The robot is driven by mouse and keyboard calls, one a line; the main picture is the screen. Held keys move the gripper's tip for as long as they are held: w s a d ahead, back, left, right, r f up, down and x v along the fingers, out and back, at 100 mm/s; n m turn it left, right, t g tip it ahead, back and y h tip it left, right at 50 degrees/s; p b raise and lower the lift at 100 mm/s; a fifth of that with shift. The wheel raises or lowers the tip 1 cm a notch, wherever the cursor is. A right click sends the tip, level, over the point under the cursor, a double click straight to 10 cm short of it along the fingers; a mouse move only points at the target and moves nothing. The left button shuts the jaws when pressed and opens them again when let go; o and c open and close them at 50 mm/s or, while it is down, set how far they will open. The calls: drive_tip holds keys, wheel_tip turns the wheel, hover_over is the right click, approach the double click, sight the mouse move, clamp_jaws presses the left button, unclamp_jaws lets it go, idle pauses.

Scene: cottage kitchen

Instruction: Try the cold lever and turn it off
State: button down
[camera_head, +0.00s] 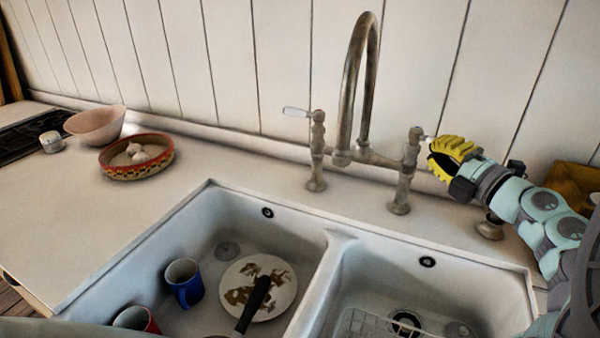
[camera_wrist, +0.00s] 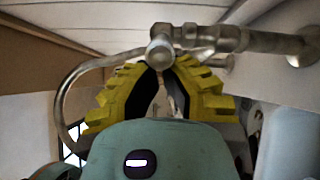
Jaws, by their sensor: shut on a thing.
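A worn metal bridge tap (camera_head: 347,95) with a tall curved spout stands behind the double sink. Its left lever (camera_head: 297,112) has a white handle pointing left. Its right lever (camera_head: 424,137) points right, toward my gripper (camera_head: 436,156). My yellow ribbed fingers are shut on the right lever and hide most of its handle. In the wrist view, the tap's valve top (camera_wrist: 160,50) shows just beyond my fingertips (camera_wrist: 158,72). I see no water stream from the spout. I cannot read any hot or cold mark.
The left basin (camera_head: 215,215) holds a blue mug (camera_head: 184,284), a red mug (camera_head: 136,319), a dirty plate (camera_head: 284,297) and a dark-handled pan (camera_head: 256,300). The right basin holds a wire rack (camera_head: 365,325). A patterned bowl (camera_head: 120,170) and a pink bowl (camera_head: 95,122) stand on the left counter.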

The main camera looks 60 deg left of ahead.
drive_tip(key=shift+w+d+n+g+b, duration=0.1)
drive_tip(key=shift+w+n+g+b, duration=0.55)
drive_tip(key=shift+g+b, duration=0.45)
drive_tip(key=shift+w+d+n+g+b, duration=0.1)
drive_tip(key=shift+w+n+g+b, duration=0.35)
drive_tip(key=shift+n+g+b, duration=0.45)
drive_tip(key=shift+w+r+g+b, duration=0.1)
drive_tip(key=shift+w+g+b, duration=0.1)
drive_tip(key=shift+g+b, duration=0.15)
drive_tip(key=shift+w, duration=0.15)
